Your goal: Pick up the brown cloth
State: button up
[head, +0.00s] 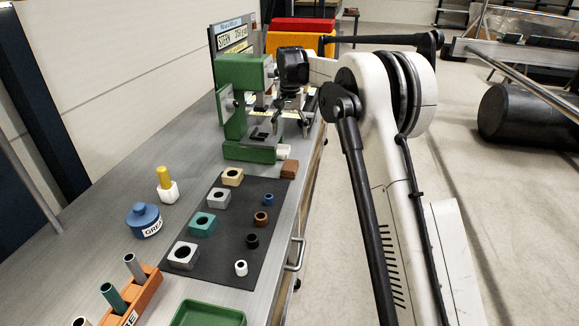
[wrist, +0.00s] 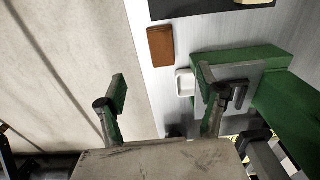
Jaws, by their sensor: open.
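The brown cloth (head: 289,169) is a small folded block on the grey bench, by the far right corner of the dark mat and in front of the green press. In the wrist view the brown cloth (wrist: 160,48) lies flat, beyond and between the two fingertips. My gripper (head: 291,125) is above the bench edge beside the press, farther back than the cloth. In the wrist view my gripper (wrist: 162,92) has its fingers wide apart with nothing between them. The cloth is apart from the fingers and not hidden.
The green press (head: 245,100) stands close beside my gripper. A small white item (wrist: 184,82) lies between the cloth and the press base. The dark mat (head: 250,245) holds several blocks and rings. The bench edge drops to open floor on the right.

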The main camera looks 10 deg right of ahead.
aim_at(290, 165)
jog(key=f, duration=0.3)
jog(key=w+f, duration=0.1)
jog(key=f, duration=0.3)
jog(key=w+f, duration=0.1)
jog(key=f, duration=0.3)
jog(key=shift+p, duration=0.3)
jog(key=shift+d+f+p, duration=0.15)
jog(key=shift+f, duration=1.15)
jog(key=shift+d+f+p, duration=0.1)
jog(key=shift+f+p, duration=0.05)
jog(key=shift+f, duration=1.15)
jog(key=c, duration=1.2)
